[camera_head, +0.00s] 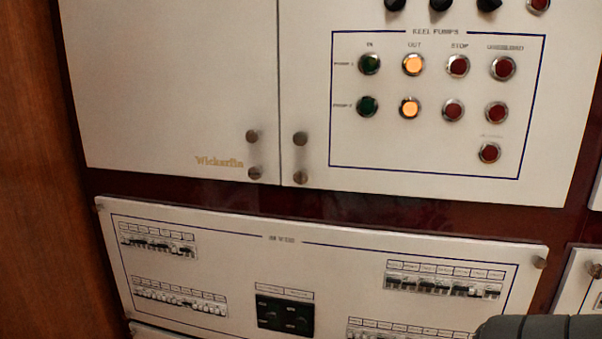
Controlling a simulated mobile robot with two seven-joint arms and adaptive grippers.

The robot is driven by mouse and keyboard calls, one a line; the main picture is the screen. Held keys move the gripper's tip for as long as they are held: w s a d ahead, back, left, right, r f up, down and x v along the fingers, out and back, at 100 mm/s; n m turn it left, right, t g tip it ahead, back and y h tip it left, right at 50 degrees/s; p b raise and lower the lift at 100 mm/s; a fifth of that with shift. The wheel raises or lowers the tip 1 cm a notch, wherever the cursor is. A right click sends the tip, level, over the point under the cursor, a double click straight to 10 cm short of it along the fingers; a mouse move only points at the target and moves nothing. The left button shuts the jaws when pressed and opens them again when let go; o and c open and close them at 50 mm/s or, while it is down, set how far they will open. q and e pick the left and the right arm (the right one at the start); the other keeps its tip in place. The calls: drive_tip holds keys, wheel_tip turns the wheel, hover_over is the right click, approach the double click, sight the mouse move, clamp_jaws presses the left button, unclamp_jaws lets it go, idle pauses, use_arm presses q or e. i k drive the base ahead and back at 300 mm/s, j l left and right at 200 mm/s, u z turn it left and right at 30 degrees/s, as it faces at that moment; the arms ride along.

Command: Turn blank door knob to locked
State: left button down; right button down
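The blank door (165,85) is the plain white panel at upper left, marked "Wickerfin" in gold near its bottom edge. Two small round metal knobs sit near its lower right corner, an upper knob (252,136) and a lower knob (255,173) just below it. The door looks shut, flush with the panel beside it. Whether the knobs are at locked is too small to tell. A dark grey rounded part of my own body shows at the bottom right corner, away from the knobs. No gripper fingers are visible.
The white Keel Pumps panel (400,165) to the right has its own knobs (300,138), buttons and lamps, two lit orange. Below is a white breaker panel (330,265) with several switch rows. A wooden wall (35,180) stands at left. The space before the blank door is clear.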

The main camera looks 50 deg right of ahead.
sight(255, 172)
drive_tip(key=z, duration=1.2)
drive_tip(key=l+u, duration=0.3)
drive_tip(key=j, duration=0.1)
